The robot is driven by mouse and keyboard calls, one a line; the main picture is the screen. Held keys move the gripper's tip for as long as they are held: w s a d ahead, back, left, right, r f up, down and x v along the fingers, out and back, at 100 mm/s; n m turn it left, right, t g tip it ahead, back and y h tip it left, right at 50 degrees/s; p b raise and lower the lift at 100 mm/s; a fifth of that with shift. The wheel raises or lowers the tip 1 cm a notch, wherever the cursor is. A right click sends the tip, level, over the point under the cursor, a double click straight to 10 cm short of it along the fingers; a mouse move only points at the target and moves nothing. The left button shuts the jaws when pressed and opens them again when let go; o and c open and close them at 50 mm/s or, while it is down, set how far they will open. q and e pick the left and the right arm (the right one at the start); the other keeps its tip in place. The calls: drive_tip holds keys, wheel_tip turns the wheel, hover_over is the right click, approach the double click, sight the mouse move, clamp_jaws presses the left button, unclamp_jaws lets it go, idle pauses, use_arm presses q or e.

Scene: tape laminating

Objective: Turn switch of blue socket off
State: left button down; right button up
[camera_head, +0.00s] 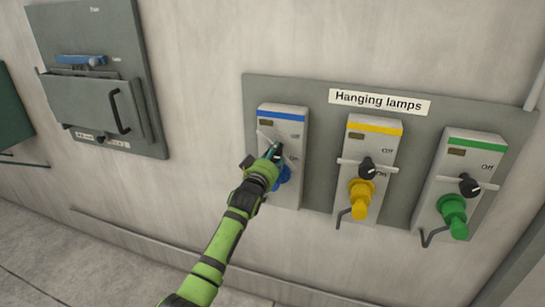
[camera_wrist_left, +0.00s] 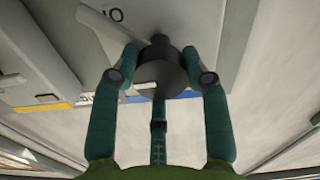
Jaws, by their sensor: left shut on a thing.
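The blue socket (camera_head: 291,117) is a light grey box with a blue stripe, at the left of the grey wall panel marked "Hanging lamps". My left gripper (camera_head: 274,152) is at the front of this box and covers most of its switch. In the left wrist view the dark round switch knob (camera_wrist_left: 163,68) sits between the two green fingers of my left gripper (camera_wrist_left: 162,75), which is shut on it. A blue plug (camera_head: 284,175) shows just below the gripper. The knob's exact setting is hidden in the head view. My right gripper is not in view.
A yellow-striped socket (camera_head: 375,129) with a yellow plug (camera_head: 361,197) and a green-striped socket (camera_head: 476,143) with a green plug (camera_head: 453,213) are to the right. A grey wall box (camera_head: 88,90) with a handle is at the left. Bare wall lies between.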

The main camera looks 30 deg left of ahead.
use_arm(q)
drive_tip(key=n, duration=0.4)
drive_tip(key=shift+d+f+n+p, duration=0.1)
drive_tip(key=shift+f+n+p, duration=0.1)
drive_tip(key=shift+n+p, duration=0.55)
drive_tip(key=shift+n, duration=1.75)
drive_tip(key=c, duration=0.6)
unclamp_jaws()
drive_tip(key=shift+s+r, duration=0.1)
drive_tip(key=v, duration=1.2)
